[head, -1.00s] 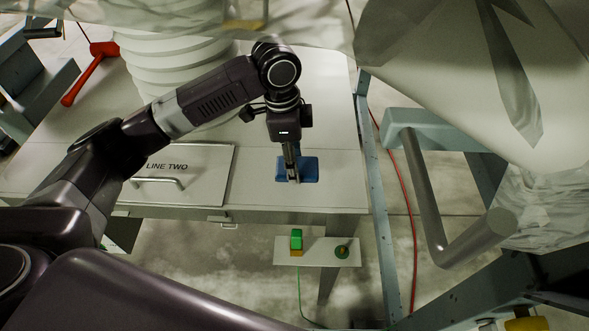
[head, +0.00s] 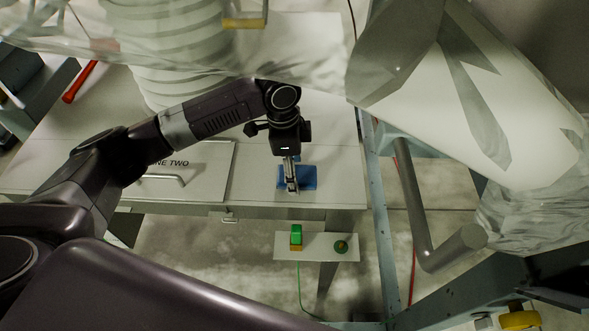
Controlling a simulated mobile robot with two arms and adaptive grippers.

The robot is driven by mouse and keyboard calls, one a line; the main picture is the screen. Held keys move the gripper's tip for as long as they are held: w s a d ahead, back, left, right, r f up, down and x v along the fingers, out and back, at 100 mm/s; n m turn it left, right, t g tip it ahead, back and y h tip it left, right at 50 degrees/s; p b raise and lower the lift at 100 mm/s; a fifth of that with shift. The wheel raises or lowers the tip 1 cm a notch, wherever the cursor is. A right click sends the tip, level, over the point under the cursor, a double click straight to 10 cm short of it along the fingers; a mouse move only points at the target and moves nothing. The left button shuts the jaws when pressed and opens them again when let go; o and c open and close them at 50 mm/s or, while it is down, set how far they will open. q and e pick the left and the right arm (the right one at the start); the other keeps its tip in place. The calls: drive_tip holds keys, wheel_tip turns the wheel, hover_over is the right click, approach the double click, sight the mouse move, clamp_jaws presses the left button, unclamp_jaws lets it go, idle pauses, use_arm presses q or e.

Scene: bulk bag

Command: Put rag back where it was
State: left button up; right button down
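The blue rag (head: 309,177) lies near the front right edge of the white table (head: 255,180). My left gripper (head: 292,188) points down with its fingertips over the rag, at its left part. The fingers look close together, but I cannot tell whether they are shut on the cloth or only resting at it. My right gripper is not in view.
A panel marked LINE TWO with a handle (head: 165,182) lies left of the rag. A small shelf with green controls (head: 317,246) sits below the table edge. A steel frame (head: 378,220) and large bag (head: 480,90) stand right. A ribbed white duct (head: 165,65) rises behind.

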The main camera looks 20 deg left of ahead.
use_arm(q)
drive_tip(key=shift+r, duration=0.1)
wheel_tip(320, 180, up, 12)
drive_tip(key=a+b, duration=0.1)
drive_tip(key=b, duration=0.3)
drive_tip(key=shift+s+a, duration=0.2)
drive_tip(key=shift+s, duration=0.05)
